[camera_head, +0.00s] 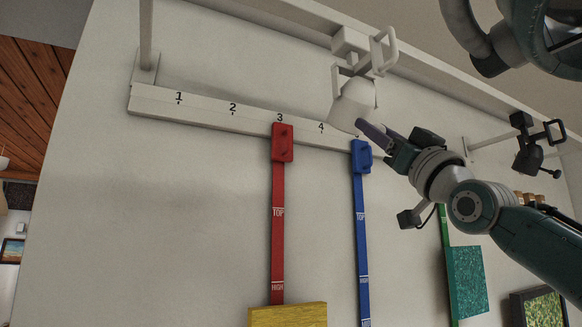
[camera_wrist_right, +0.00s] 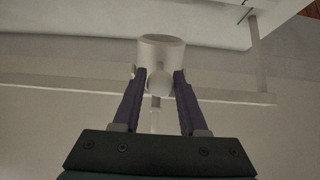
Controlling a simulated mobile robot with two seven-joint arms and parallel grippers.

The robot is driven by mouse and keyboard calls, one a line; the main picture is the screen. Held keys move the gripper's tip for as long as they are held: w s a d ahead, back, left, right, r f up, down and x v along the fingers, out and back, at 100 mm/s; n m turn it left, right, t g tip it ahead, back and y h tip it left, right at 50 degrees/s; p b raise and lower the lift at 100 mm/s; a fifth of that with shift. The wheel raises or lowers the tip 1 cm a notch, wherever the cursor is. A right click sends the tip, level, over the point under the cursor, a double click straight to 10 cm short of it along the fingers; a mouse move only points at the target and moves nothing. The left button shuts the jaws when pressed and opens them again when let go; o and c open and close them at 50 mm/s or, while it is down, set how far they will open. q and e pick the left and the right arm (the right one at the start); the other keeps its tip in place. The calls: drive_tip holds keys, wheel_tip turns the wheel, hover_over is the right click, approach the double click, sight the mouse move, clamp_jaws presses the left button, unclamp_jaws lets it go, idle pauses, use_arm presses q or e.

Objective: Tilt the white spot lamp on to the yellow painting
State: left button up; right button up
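The white spot lamp (camera_head: 354,103) hangs from a white rail near the top of the head view, its head pointing down. The yellow painting (camera_head: 288,316) hangs below the red strap at the bottom edge, mostly cut off. My right gripper (camera_head: 363,126) reaches in from the right to the lamp's lower side. In the right wrist view, its two purple fingers (camera_wrist_right: 158,78) stand apart on either side of a small round knob on the lamp (camera_wrist_right: 162,50). Gaps seem to show beside the knob, so the fingers do not look closed on it. My left gripper is not in view.
A numbered white rail (camera_head: 205,113) carries a red slider (camera_head: 282,143) and a blue slider (camera_head: 361,156) with straps. A black spot lamp (camera_head: 528,150) hangs at the right. A teal painting (camera_head: 467,281) and a black-framed picture (camera_head: 543,308) are at the lower right.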

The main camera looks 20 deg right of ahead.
clamp_jaws()
idle(1.0)
